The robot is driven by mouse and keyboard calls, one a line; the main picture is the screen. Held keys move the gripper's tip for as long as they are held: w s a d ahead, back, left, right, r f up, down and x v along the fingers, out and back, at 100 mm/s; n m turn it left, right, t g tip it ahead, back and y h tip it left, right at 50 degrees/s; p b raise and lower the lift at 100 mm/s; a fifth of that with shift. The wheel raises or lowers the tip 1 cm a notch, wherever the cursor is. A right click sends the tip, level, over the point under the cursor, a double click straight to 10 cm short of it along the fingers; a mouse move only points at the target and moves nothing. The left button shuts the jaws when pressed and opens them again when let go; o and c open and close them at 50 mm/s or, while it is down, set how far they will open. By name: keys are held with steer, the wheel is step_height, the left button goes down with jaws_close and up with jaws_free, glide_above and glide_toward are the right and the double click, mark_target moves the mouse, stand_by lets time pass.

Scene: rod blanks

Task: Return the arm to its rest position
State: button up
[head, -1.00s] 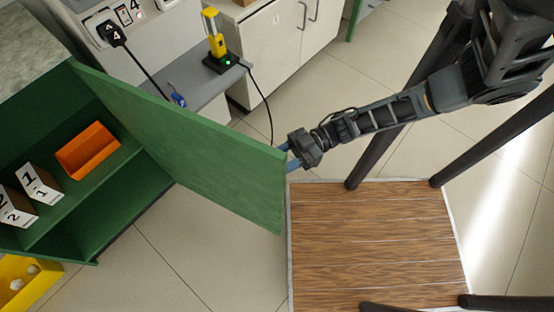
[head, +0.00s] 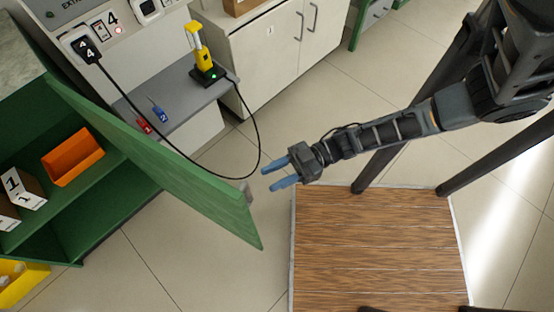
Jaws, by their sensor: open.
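My gripper (head: 277,173) is at the middle of the head view. Its two blue fingers are apart with nothing between them, and they point left. It is just right of the open green cabinet door (head: 165,165), near the small grey handle (head: 247,192) on the door's outer side, with a gap between them. My arm reaches in from the upper right, stretched out over the floor.
The green cabinet holds an orange bin (head: 73,157) and white numbered boxes (head: 22,188). A yellow device (head: 202,58) stands on a grey shelf, and a black cable (head: 257,130) loops down near my gripper. Wood-look platform (head: 375,245) below; the tiled floor is clear.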

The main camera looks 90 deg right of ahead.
stand_by(0.4)
steer(key=s+a+r+m+h, duration=0.1)
steer(key=a+r+m+h, duration=0.2)
steer(key=r, duration=0.9)
steer(key=s+a+r+m+h, duration=0.1)
steer(key=a+r+m+h, duration=0.2)
steer(key=r, duration=1)
steer(key=a+h, duration=0.2)
steer(key=h, duration=0.1)
steer(key=shift+a+r+g, duration=0.3)
steer(key=shift+a+g, duration=0.1)
